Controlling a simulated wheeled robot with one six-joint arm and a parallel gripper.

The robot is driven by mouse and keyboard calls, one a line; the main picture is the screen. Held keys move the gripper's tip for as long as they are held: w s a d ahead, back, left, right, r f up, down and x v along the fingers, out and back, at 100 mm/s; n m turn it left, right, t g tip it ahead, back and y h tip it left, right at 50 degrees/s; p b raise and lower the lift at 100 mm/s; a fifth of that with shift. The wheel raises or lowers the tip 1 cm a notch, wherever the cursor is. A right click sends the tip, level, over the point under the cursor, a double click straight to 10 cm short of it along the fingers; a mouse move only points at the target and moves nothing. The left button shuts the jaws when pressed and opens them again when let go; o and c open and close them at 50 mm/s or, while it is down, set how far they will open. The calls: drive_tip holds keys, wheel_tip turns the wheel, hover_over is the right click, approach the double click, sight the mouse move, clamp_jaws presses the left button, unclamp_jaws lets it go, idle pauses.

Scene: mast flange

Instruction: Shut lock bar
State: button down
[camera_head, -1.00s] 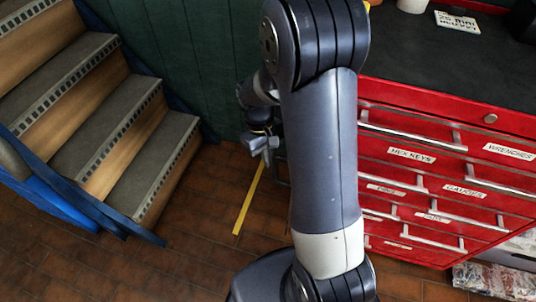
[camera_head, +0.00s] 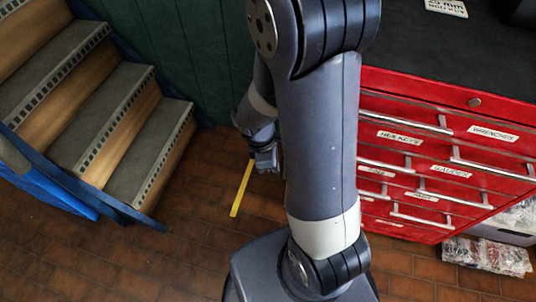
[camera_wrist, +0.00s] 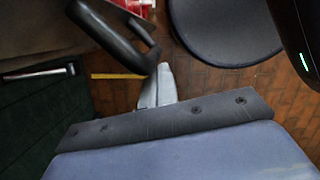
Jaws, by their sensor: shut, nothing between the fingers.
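My gripper (camera_head: 266,162) hangs low behind my arm in the head view, above the floor near the yellow strip and left of the red cabinet. Its light grey fingers also show in the wrist view (camera_wrist: 157,88), closed together and empty. A black rounded bar (camera_wrist: 112,36) comes in from the upper left of the wrist view, its end close to the fingers; I cannot tell whether it is the lock bar or whether they touch. In the head view no lock bar can be made out, and my arm covers the cabinet's left edge.
The red drawer cabinet (camera_head: 448,150) with labelled drawers and silver handles stands on the right. Stairs (camera_head: 95,120) with a blue side rail are on the left. A green wall (camera_head: 170,50) closes the back. Tiled floor with a yellow strip (camera_head: 241,190) lies between.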

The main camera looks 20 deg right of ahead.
drive_tip(key=s+d+n+t+p, duration=0.2)
drive_tip(key=s+d+n, duration=0.2)
drive_tip(key=n, duration=0.4)
drive_tip(key=shift+d+n, duration=0.3)
drive_tip(key=shift+d, duration=0.3)
drive_tip(key=shift+s, duration=0.1)
